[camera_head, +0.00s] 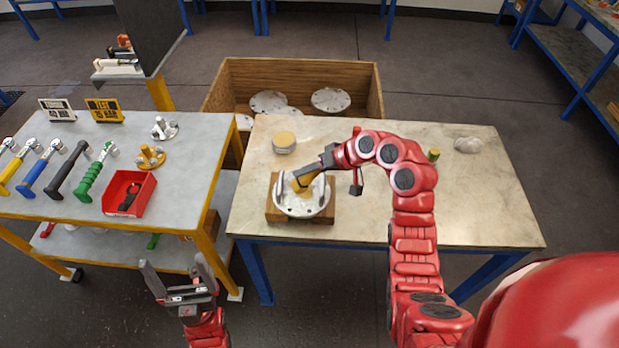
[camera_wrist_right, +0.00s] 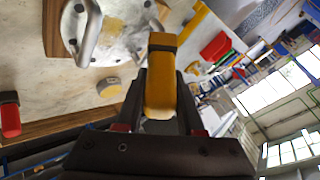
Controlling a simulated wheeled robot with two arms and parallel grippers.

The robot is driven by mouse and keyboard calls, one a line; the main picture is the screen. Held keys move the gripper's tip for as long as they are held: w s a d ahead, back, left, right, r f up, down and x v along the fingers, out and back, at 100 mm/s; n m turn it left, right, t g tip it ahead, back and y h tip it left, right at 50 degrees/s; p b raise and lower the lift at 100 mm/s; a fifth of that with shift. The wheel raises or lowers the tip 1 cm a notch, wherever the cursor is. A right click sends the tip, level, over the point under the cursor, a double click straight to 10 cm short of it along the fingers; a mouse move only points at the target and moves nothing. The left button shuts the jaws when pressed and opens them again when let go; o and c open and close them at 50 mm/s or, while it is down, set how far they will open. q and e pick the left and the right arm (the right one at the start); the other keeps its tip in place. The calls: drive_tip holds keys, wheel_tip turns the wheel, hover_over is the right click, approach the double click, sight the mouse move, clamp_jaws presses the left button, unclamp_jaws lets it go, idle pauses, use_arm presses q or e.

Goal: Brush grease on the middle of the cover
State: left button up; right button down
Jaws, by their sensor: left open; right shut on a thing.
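The cover (camera_head: 302,208) is a pale round flanged disc with bolt holes and a raised metal handle (camera_wrist_right: 90,32). It lies on a wooden block (camera_head: 320,217) at the front left of the bench. My right gripper (camera_head: 316,170) is shut on a yellow-brown brush (camera_wrist_right: 160,80) and holds it over the cover. I cannot tell whether the brush tip touches the cover. A tin with a yellowish top (camera_head: 284,143), likely the grease, stands behind the cover; it also shows in the right wrist view (camera_wrist_right: 108,88). My left gripper (camera_head: 177,272) is open and empty, low in front of the left table.
A wooden crate (camera_head: 222,88) with several pale discs stands behind the bench. The left table (camera_head: 195,150) holds several coloured-handled tools, a red bin (camera_head: 143,203), flanged parts and signs. A small yellow-topped item and a pale lump (camera_head: 467,145) lie on the bench; its right side is mostly clear.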

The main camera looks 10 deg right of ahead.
drive_tip(key=shift+w, duration=0.1)
idle(0.3)
drive_tip(key=w+b, duration=0.1)
drive_tip(key=d+f+g+b, duration=0.1)
drive_tip(key=w+b, duration=0.1)
drive_tip(key=b, duration=0.1)
drive_tip(key=shift+w+d+f+g, duration=0.2)
drive_tip(key=shift+w+g, duration=0.1)
drive_tip(key=shift+g, duration=0.1)
drive_tip(key=shift+r, duration=0.1)
